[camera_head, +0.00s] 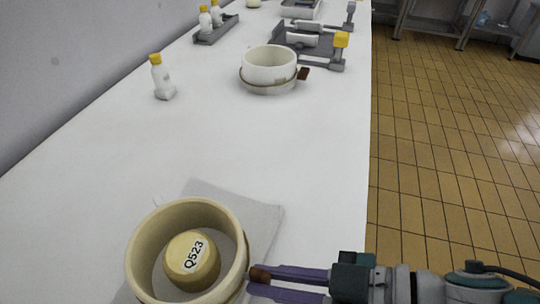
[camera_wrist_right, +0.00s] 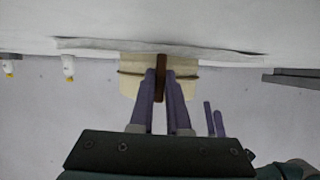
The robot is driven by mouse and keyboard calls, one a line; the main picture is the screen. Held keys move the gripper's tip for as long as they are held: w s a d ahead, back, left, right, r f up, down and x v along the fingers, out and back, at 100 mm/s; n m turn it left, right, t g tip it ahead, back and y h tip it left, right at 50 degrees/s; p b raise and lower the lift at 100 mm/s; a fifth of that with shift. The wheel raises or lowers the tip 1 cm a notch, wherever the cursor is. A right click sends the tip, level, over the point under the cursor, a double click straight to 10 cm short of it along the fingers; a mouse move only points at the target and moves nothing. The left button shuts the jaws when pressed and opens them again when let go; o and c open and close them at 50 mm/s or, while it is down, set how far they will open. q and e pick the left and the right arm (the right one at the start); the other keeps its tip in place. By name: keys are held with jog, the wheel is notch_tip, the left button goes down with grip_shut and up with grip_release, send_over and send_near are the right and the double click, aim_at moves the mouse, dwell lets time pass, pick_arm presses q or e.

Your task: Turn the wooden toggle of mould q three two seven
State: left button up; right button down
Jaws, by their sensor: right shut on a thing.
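A cream round mould (camera_head: 137,248) stands at the lower left of the head view, with a brown band round it. In it lies a yellow disc (camera_head: 180,270) whose label reads Q523, not Q327. My right gripper (camera_head: 256,280) reaches in from the right, its purple fingers at the mould's side. It is shut on the brown wooden toggle (camera_head: 260,273), which shows upright between the fingers in the right wrist view (camera_wrist_right: 161,75). Two purple fingers, seemingly my left gripper (camera_wrist_right: 214,120), show small in the wrist view. Their grip is unclear.
The mould stands on a grey mat (camera_head: 262,214) on the white table. A second banded white mould (camera_head: 269,62) with a brown toggle (camera_head: 303,73) stands farther off. The middle table is clear.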

jog(key=shift+f, duration=0.1)
jog(key=c, duration=1.2)
grip_release()
jog(key=shift+o, duration=0.2)
jog(key=shift+d, duration=0.1)
jog(key=shift+s+d+r, duration=0.15)
jog(key=shift+d+r, duration=0.15)
jog(key=shift+d, duration=0.05)
jog(key=p+v, duration=0.1)
jog(key=v, duration=0.8)
jog(key=shift+p, duration=0.4)
